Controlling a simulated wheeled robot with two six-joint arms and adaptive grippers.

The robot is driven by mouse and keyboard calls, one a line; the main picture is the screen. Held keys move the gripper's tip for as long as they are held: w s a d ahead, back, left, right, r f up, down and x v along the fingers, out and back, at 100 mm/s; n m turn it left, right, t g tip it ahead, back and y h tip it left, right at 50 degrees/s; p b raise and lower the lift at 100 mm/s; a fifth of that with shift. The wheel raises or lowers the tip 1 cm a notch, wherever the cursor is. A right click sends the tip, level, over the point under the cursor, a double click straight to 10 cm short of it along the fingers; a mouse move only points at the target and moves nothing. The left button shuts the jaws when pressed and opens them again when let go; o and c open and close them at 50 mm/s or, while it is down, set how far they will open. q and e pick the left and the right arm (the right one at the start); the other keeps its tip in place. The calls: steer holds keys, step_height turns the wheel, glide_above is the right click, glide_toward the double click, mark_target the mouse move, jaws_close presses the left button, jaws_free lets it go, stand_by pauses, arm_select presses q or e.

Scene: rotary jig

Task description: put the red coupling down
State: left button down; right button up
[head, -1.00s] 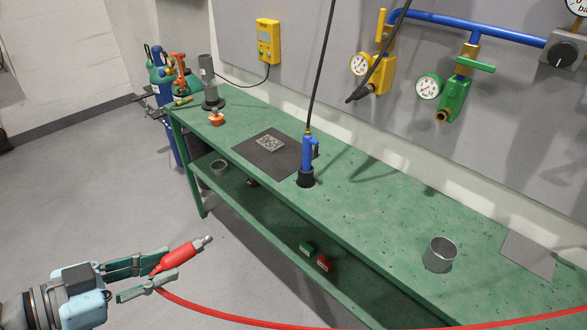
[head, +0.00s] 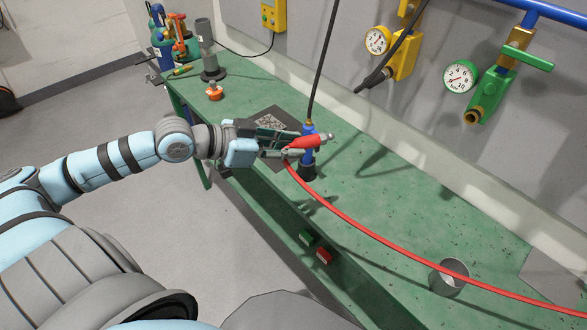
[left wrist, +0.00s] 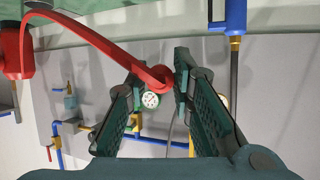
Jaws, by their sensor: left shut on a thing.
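The red coupling (head: 305,142), with a grey metal tip, is held by my left gripper (head: 288,146), which is shut on it. The coupling lies roughly level, tip to the right, over the green bench (head: 375,215). It overlaps the blue handheld tool (head: 308,160) in its black holder; I cannot tell whether they touch. A red hose (head: 365,232) runs from the coupling to the lower right. In the left wrist view the hose (left wrist: 105,45) curves to a red end (left wrist: 160,76) between the fingers (left wrist: 166,85). My right gripper is not in view.
A dark mat (head: 268,112) with a patterned plate lies behind the gripper. An orange-topped item (head: 214,91) and grey cylinder (head: 209,60) stand at the far left. Yellow (head: 402,60) and green (head: 490,95) valves hang on the wall.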

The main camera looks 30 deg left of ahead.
arm_select(q)
steer(key=w+a+r+n+t+y, duration=0.2)
steer(key=w+a+n+y, duration=0.15)
steer(key=w+a, duration=0.45)
step_height(320, 180, down, 20)
steer(key=s+a+b, duration=0.2)
steer(key=b, duration=0.3)
steer(key=shift+f+n+b, duration=0.25)
steer(key=shift+f+b, duration=0.3)
steer(key=shift+b, duration=0.35)
steer(key=c, duration=1.4)
jaws_free()
